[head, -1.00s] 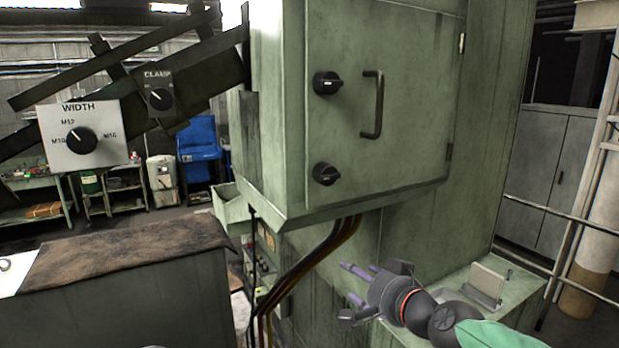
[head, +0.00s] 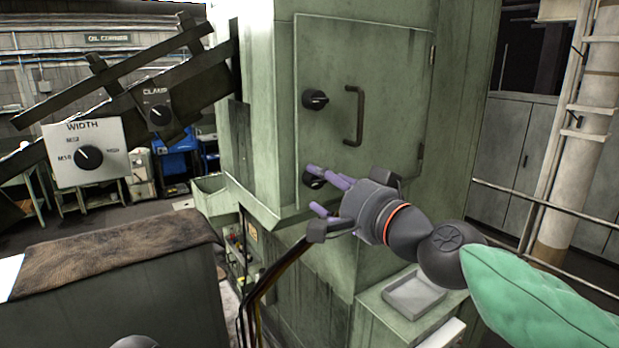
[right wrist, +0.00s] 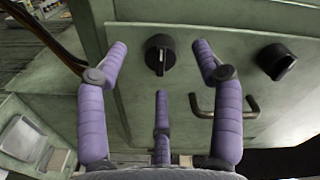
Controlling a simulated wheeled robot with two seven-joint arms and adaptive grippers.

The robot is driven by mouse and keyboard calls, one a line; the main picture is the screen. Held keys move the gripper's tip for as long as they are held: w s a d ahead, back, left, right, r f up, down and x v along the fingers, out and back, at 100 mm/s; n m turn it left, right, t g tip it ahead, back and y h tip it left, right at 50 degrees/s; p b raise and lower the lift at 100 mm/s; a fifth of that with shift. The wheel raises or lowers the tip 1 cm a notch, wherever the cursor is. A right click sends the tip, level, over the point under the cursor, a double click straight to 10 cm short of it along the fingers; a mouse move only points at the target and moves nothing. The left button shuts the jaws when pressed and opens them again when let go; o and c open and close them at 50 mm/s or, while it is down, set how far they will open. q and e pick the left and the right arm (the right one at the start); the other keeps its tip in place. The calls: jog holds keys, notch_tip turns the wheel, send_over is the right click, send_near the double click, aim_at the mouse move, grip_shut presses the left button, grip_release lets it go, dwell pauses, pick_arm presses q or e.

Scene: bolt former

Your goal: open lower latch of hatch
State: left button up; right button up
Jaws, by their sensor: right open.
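The green hatch (head: 385,75) on the machine is closed, with a dark bar handle (head: 359,115). The upper latch (head: 315,99) is a black round knob left of the handle. The lower latch (head: 308,181) is a similar black knob, partly hidden behind my fingers in the head view. My right gripper (head: 318,190) is open in front of it. In the right wrist view the lower latch (right wrist: 159,55) shows between the spread purple fingers (right wrist: 160,60), apart from them as far as I can tell. The upper latch (right wrist: 275,61) and handle (right wrist: 225,108) lie to its right. My left gripper is not in view.
A WIDTH dial panel (head: 86,153) and a CLAMP knob (head: 159,112) are at the left. A brown cloth-topped bench (head: 110,255) is at lower left. A small tray (head: 414,296) sits on a ledge below my right arm. Cables (head: 270,285) hang below the hatch box.

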jog(key=shift+x, duration=1.2)
jog(key=n, duration=0.3)
jog(key=shift+w+f+b, duration=0.1)
jog(key=shift+w+b, duration=0.05)
jog(key=shift+b, duration=0.25)
jog(key=n, duration=0.1)
jog(key=n+b, duration=0.1)
jog(key=n, duration=0.1)
jog(key=shift+s+d, duration=0.15)
jog(key=shift+s, duration=0.05)
jog(key=shift+s+n+b, duration=0.1)
jog(key=shift+n+b, duration=0.25)
jog(key=shift+n, duration=0.45)
jog(key=n+b, duration=0.1)
jog(key=n, duration=0.1)
jog(key=shift+n, duration=0.4)
jog(key=shift+n+b, duration=0.3)
jog(key=shift+b, duration=0.05)
